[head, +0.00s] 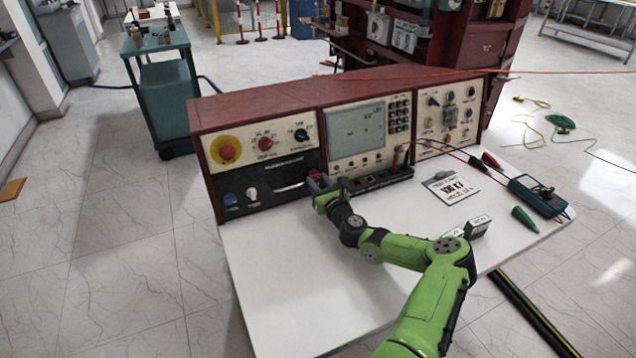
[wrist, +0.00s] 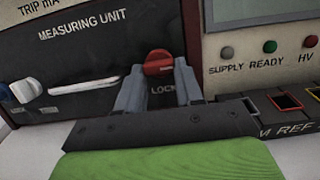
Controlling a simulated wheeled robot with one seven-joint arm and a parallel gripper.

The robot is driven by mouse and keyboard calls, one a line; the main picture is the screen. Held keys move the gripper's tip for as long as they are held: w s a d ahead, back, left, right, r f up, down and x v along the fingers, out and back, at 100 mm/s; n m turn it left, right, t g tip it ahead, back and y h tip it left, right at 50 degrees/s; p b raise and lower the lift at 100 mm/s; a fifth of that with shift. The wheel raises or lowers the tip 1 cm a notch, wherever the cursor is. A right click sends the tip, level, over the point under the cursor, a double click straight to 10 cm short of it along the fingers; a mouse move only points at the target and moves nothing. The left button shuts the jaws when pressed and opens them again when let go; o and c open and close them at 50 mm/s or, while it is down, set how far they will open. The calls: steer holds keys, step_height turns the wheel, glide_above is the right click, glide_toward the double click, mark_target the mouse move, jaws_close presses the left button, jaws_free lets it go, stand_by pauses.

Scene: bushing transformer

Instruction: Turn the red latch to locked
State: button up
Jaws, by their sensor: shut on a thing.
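The red latch (wrist: 158,63) sits on the black measuring unit panel, with partly covered lettering reading "LOCK" below it in the wrist view. My gripper (wrist: 157,75) is at the latch, with one grey finger on each side of its lower part, shut on it. In the head view my gripper (head: 318,184) reaches the lower right of the measuring unit (head: 270,185). The latch's exact angle is hard to tell, as the fingers partly cover it.
A white handle bar (wrist: 97,86) and a blue and white knob (wrist: 25,91) lie left of the latch. Coloured sockets (wrist: 287,101) are at the right. On the white table (head: 290,290) are a sign card (head: 450,187), a meter (head: 537,196) and probes. The front left tabletop is clear.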

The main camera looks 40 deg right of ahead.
steer(key=shift+n, duration=0.3)
steer(key=n+y, duration=0.1)
steer(key=n, duration=0.3)
steer(key=shift+d+p, duration=0.2)
steer(key=shift+p, duration=0.1)
steer(key=n+y, duration=0.1)
steer(key=n, duration=0.1)
steer(key=n+y, duration=0.1)
steer(key=n, duration=0.2)
steer(key=shift+d+r+n, duration=0.1)
steer(key=shift+d+n, duration=0.1)
steer(key=shift+n, duration=0.1)
steer(key=n, duration=0.2)
steer(key=n+g, duration=0.1)
steer(key=n, duration=0.2)
steer(key=shift+d+r+y+b, duration=0.15)
steer(key=shift+y+b, duration=0.15)
steer(key=shift+y, duration=0.1)
steer(key=n, duration=0.2)
steer(key=n+g+b, duration=0.1)
steer(key=n, duration=0.1)
steer(key=shift+r+n+y, duration=0.2)
steer(key=shift+n+y, duration=0.1)
steer(key=shift+n, duration=0.1)
steer(key=o, duration=0.7)
steer(key=shift+d, duration=0.1)
steer(key=shift+o, duration=0.2)
